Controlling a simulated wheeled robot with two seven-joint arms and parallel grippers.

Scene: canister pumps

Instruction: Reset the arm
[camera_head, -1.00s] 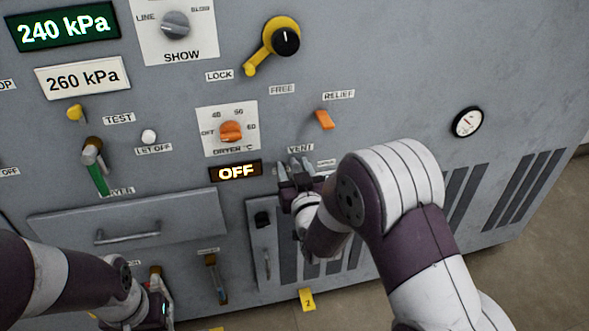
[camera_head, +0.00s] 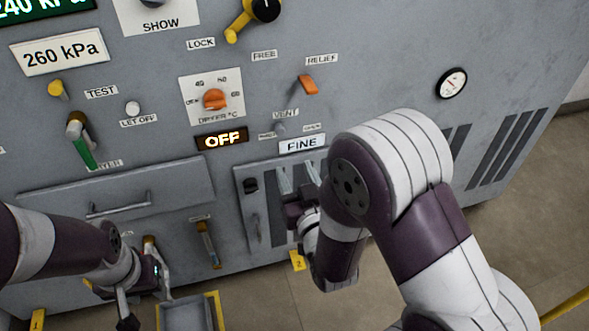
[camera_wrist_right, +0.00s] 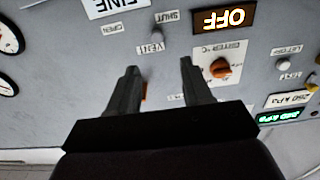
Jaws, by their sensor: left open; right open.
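My right gripper (camera_head: 299,177) is in front of the lower panel, just below the FINE label (camera_head: 302,144). Its two fingers are apart with nothing between them. In the right wrist view my right gripper (camera_wrist_right: 157,82) also shows open and empty, pointing at the panel near the VENT knob (camera_wrist_right: 156,37). My left gripper (camera_head: 145,285) is low at the left, below the drawer. Its fingers are apart, and I see nothing held between them. Part of it is hard to make out against the panel.
The grey panel holds an orange dryer dial (camera_head: 214,99), an orange relief lever (camera_head: 307,85), a green-handled lever (camera_head: 80,143) and a yellow lock handle (camera_head: 243,22). A drawer (camera_head: 120,190) is at left. A yellow-edged tray (camera_head: 188,314) lies below. Floor is clear at right.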

